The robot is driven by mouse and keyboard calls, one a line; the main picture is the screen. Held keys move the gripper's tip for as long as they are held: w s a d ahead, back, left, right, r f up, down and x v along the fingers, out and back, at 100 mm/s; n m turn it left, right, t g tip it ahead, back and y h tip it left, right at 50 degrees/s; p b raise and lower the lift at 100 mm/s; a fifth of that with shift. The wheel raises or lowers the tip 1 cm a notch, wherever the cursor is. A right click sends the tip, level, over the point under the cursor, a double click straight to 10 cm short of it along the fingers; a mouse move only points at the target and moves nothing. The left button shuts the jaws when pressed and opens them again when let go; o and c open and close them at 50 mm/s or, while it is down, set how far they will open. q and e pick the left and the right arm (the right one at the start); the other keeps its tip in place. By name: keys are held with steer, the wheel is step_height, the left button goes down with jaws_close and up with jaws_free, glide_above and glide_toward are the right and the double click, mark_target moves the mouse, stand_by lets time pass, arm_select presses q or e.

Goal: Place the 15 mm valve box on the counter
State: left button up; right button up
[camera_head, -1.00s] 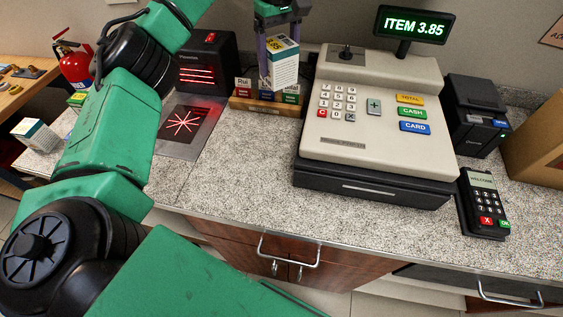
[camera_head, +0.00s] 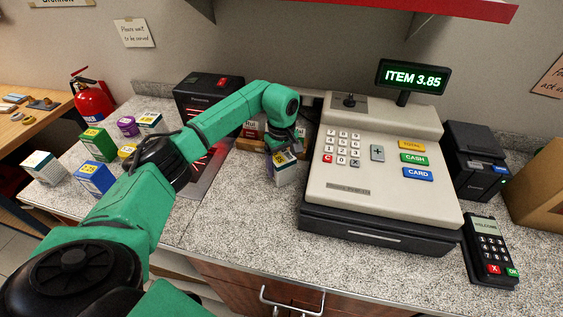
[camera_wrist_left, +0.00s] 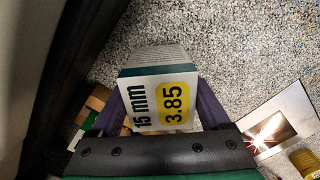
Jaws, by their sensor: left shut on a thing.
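The 15 mm valve box (camera_head: 286,174) is white with a dark green edge. Its top face in the left wrist view (camera_wrist_left: 158,103) reads "15 mm" and "3.85" on a yellow patch. My left gripper (camera_head: 283,152) is shut on it, with a finger on each side. The box is over the speckled counter (camera_head: 240,215), just left of the cash register. I cannot tell whether its bottom touches the counter. My right gripper is not in view.
The cash register (camera_head: 375,175) is close on the right, its display reading "ITEM 3.85". The scanner (camera_head: 208,95) and a small card rack (camera_head: 250,143) are behind. Several boxes, including a green one (camera_head: 98,144), stand left. The front counter is clear.

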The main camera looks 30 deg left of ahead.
arm_select(q)
steer(key=shift+d, duration=0.1)
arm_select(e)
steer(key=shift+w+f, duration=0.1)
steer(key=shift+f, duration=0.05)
arm_select(q)
steer(key=o, duration=1.3)
steer(key=shift+f, duration=0.1)
steer(key=shift+o, duration=0.9)
steer(key=shift+r, duration=0.25)
steer(key=shift+r+b, duration=0.2)
steer(key=shift+b, duration=0.1)
step_height(320, 180, up, 12)
steer(key=b, duration=0.3)
steer(key=shift+f, duration=0.25)
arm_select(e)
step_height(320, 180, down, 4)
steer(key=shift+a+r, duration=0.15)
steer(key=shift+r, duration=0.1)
